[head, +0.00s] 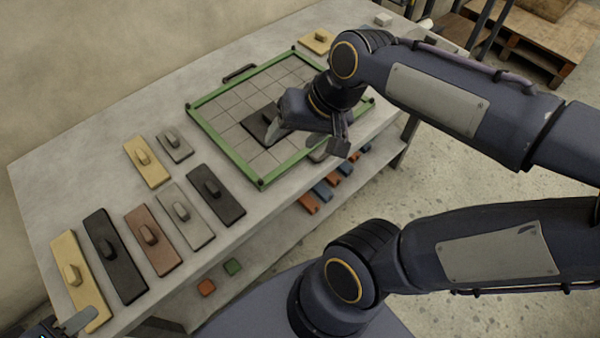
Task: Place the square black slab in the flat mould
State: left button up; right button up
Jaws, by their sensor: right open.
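The flat mould (224,138) is a green-edged square frame with a grid of grey tiles inside, lying on the bench. My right gripper (308,140) is open, over the right side of the mould and just beside the slab. It hides part of the slab and of the frame. I cannot tell whether a finger touches the slab. My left gripper (72,322) shows only partly at the lower left corner, near a yellow slab.
Several slabs with knobs lie on the bench's left half: yellow (148,160), grey (185,215), brown (152,240), and black ones (115,255) (216,195). Another yellow slab (316,41) lies beyond the mould. Coloured blocks (323,190) sit on the shelf below.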

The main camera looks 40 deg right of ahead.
jog(key=s+a+f+n+t, duration=0.1)
jog(key=s+a+f+n, duration=0.2)
jog(key=s, duration=0.3)
jog(key=shift+a+f+n+y, duration=0.15)
jog(key=shift+a+n+y, duration=0.15)
jog(key=shift+n, duration=0.1)
